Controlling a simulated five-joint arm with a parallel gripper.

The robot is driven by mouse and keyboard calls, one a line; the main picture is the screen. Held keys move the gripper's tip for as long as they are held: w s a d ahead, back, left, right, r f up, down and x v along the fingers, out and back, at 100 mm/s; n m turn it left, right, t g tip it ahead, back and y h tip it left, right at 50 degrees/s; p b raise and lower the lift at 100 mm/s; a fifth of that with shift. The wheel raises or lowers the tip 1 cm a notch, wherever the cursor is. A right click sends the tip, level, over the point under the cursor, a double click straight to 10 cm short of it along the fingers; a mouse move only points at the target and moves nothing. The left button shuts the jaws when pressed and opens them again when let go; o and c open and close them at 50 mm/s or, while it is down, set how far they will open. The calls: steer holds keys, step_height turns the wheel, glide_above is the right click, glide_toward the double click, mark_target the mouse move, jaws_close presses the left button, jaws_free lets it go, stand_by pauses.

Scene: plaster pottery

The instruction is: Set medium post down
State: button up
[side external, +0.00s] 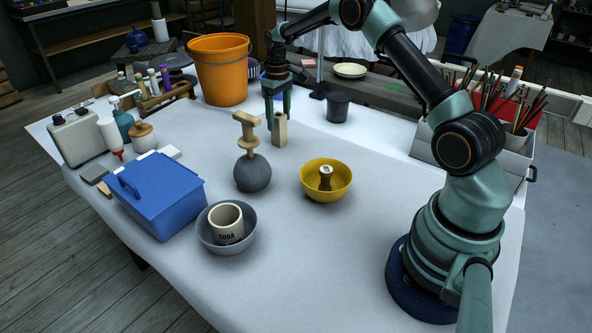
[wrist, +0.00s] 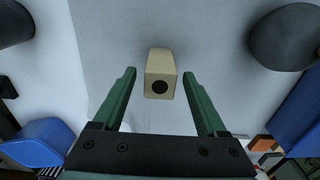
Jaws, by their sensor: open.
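The medium post (side external: 280,130) is a pale wooden block standing upright on the white-covered table in the side view. In the wrist view the post (wrist: 161,66) shows its top end with a dark round hole, and it lies between and just beyond the fingertips. My gripper (side external: 278,104) is above and around the top of the post, pointing down. In the wrist view my gripper (wrist: 158,87) has its two green fingers spread wide, with a clear gap on each side of the post.
A grey round vase with a wooden piece on top (side external: 251,172) stands left of the post. A yellow bowl (side external: 326,190), a dark cup (side external: 338,106) and an orange bucket (side external: 220,75) are nearby. A blue lidded box (side external: 160,195) and a grey bowl (side external: 227,243) stand nearer the front.

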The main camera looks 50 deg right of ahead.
step_height(320, 180, up, 9)
steer(key=shift+r, duration=0.15)
steer(key=s+a+r+t, duration=0.3)
steer(key=s+a+r, duration=0.6)
steer(key=a+r, duration=0.25)
steer(key=s+a+f+t, duration=0.1)
steer(key=s+a, duration=0.2)
steer(key=s, duration=0.4)
steer(key=s+a+f+t, duration=0.1)
steer(key=s+a, duration=0.3)
steer(key=s, duration=0.3)
steer(key=shift+f+t, duration=0.25)
steer(key=shift+t, duration=0.05)
